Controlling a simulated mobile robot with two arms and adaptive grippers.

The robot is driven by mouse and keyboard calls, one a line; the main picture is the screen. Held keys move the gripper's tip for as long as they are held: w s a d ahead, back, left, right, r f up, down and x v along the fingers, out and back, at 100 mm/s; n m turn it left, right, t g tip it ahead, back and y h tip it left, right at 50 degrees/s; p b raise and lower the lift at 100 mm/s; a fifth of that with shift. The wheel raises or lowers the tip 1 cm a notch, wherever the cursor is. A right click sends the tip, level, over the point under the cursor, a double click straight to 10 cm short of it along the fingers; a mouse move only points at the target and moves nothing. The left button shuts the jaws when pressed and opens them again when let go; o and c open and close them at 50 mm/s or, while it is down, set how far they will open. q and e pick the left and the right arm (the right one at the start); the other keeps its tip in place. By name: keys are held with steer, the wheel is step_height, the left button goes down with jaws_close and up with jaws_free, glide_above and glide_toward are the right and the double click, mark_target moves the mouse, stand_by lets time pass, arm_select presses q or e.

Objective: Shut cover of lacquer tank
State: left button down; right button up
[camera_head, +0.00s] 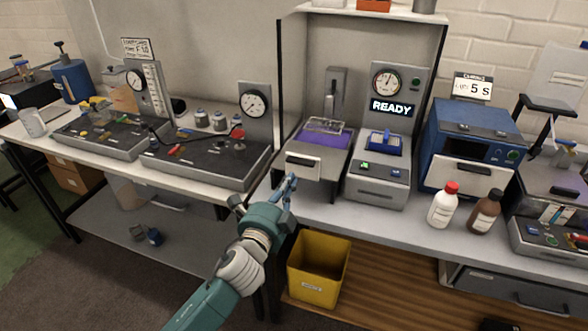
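The tank that looks like the lacquer tank is a grey box on the bench in the middle, with a purple surface (322,138) showing at its open top. A wire rack sits over the purple surface. My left gripper (288,188), with blue fingers on a teal arm, is just in front of and below the handle, near the bench edge. I cannot tell whether it touches the cover or how far its fingers are apart. My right gripper is out of view.
A grey unit with a blue holder (384,143) stands right of the tank, below a READY display (391,107). A blue oven (470,140) and two bottles (443,205) stand further right. A yellow bin (318,268) is below the bench. Black work trays (208,155) lie left.

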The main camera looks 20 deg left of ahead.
arm_select(q)
steer(key=w, duration=0.4)
steer(key=shift+d+p, duration=0.15)
steer(key=shift+p, duration=0.2)
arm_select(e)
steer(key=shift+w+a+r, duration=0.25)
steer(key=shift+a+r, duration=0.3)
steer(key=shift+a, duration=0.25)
arm_select(q)
steer(key=shift+w, duration=0.1)
